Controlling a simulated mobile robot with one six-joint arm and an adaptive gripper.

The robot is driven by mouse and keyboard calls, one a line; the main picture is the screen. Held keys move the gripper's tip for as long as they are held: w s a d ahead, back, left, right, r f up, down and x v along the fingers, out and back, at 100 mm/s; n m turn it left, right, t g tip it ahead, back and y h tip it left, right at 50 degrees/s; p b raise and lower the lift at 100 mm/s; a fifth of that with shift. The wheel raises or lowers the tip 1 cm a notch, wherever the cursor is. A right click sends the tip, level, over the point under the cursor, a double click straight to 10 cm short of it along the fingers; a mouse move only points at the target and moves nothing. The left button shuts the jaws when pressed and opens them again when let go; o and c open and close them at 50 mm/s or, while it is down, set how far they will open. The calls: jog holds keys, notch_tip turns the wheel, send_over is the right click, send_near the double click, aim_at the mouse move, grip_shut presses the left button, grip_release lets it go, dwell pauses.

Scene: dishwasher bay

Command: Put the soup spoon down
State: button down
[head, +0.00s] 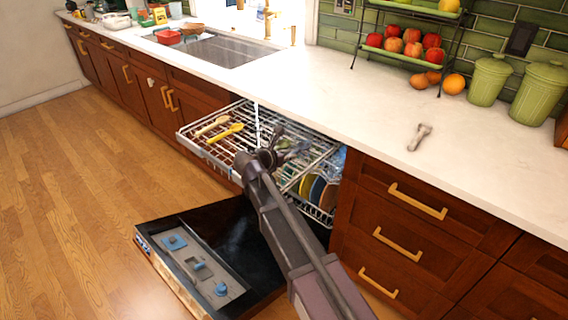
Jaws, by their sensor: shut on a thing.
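My gripper (271,148) is over the pulled-out upper rack (190,134) of the dishwasher, near its middle. It is shut on a thin pale upright piece, which I take to be the soup spoon (257,118). Only this narrow part shows above the jaws; the rest is hidden or too small to tell. Whether the spoon touches the rack wires cannot be told.
A yellow utensil (225,133) and a wooden one (212,126) lie on the rack's left side. Plates (317,190) stand in the lower rack. The dishwasher door (215,240) is open. A metal utensil (420,136) lies on the mostly clear counter (345,112).

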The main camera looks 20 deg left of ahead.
aim_at(298, 161)
jog(key=shift+a, duration=0.15)
jog(key=shift+f+b, duration=1.75)
jog(key=shift+f, duration=0.05)
jog(key=shift+w, duration=0.1)
jog(key=shift+f, duration=0.1)
jog(key=c, duration=0.6)
grip_release()
jog(key=shift+o, duration=0.2)
